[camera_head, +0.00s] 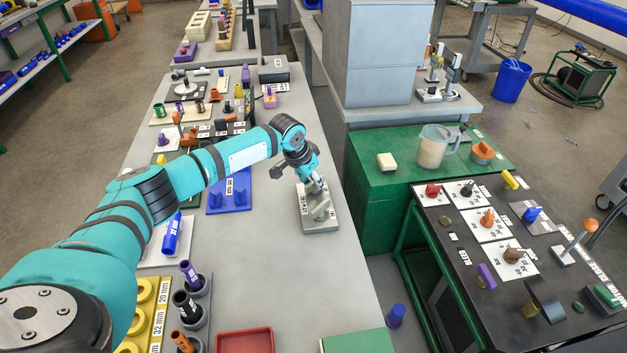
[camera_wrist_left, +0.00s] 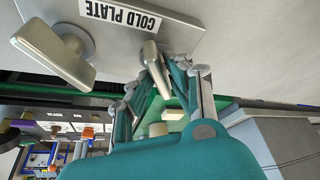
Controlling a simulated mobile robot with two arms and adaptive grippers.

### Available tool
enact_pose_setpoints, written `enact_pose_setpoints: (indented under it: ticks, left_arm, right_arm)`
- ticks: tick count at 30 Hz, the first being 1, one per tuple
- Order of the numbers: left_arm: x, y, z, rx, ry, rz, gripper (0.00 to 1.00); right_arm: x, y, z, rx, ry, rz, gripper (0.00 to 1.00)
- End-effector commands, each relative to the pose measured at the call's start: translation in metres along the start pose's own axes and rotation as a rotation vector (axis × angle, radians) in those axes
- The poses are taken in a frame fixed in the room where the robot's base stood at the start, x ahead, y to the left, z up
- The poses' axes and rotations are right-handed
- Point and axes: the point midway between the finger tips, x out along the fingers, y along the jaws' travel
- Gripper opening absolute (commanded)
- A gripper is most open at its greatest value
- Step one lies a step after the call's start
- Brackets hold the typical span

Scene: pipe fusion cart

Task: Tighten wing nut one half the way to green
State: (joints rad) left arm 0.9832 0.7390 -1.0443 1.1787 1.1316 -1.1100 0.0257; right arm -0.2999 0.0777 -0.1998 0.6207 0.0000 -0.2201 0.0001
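The grey cold plate (camera_head: 320,223) stands on the light grey table, to the right of my left arm. In the left wrist view its label reads COLD PLATE (camera_wrist_left: 120,14). Two wing nuts with flat beige bars are on it. One wing nut (camera_wrist_left: 55,52) is free at the left of that view. The other wing nut (camera_wrist_left: 155,70) is between my left fingertips. My left gripper (camera_head: 319,186) reaches down to the plate, and its fingers converge on that bar and look shut on it. Fingers partly hide the bar. I see no green mark on the plate. My right gripper is not in view.
A blue stand (camera_head: 229,194) and several small fixtures lie left of the plate. A red tray (camera_head: 245,341) is at the table's near edge. The table between plate and tray is clear. A green bench with a jug (camera_head: 432,150) stands to the right, beyond a gap.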

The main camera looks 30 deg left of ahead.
Motion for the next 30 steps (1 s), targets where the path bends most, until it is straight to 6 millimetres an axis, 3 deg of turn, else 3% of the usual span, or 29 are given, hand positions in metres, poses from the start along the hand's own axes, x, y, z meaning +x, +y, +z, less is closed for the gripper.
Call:
enact_pose_setpoints:
  ticks: [8, 20, 29, 30]
  left_arm:
    - [-0.0001, -0.0004, -0.0001, 0.015, 0.000, 0.007, 0.00]
    - [0.0003, -0.0014, -0.0004, 0.235, 0.001, 0.098, 0.00]
    - [-0.0004, -0.0014, -0.0007, 0.247, 0.001, 0.102, 0.00]
    - [-0.0004, -0.0014, -0.0007, 0.247, 0.001, 0.102, 0.19]
  right_arm:
    - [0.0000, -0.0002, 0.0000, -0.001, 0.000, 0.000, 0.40]
    - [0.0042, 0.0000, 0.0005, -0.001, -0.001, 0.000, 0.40]
    - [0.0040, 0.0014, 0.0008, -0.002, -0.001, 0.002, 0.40]
    - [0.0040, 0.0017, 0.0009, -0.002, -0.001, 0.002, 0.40]
